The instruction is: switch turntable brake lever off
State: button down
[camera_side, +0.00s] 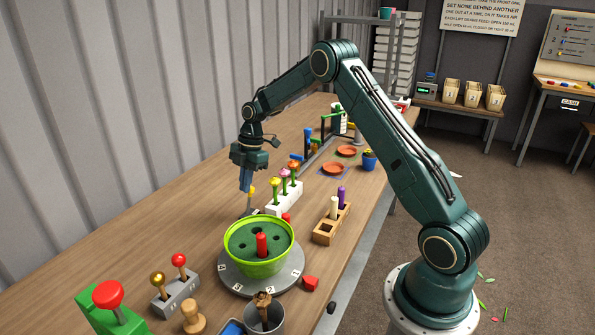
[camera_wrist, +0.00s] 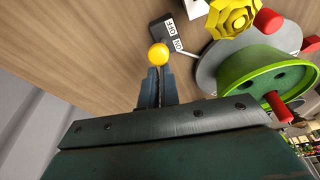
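The brake lever's yellow ball knob (camera_wrist: 158,56) shows just beyond my fingertips in the wrist view. Its dark base (camera_wrist: 160,30) carries OFF and ON labels; the knob appears nearer the ON end, though the exact tilt is hard to tell. In the side view the yellow knob (camera_side: 251,190) is small beside my fingertips. The grey turntable (camera_side: 232,278) stands next to it, bearing a green pot (camera_side: 262,266) with a red peg. My gripper (camera_side: 246,188) points down over the lever; its fingers look shut together in the wrist view (camera_wrist: 158,76), with nothing visible between them.
A wooden block (camera_side: 331,224) with two pegs is to the right. A grey block with red and gold knobs (camera_side: 175,292) and a green red-topped button (camera_side: 108,300) are in front. The left tabletop is clear.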

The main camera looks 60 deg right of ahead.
jog(key=v, duration=0.9)
jog(key=shift+w+d+r, duration=0.2)
jog(key=shift+w+d, duration=0.1)
jog(key=shift+w, duration=0.05)
dwell(0.4)
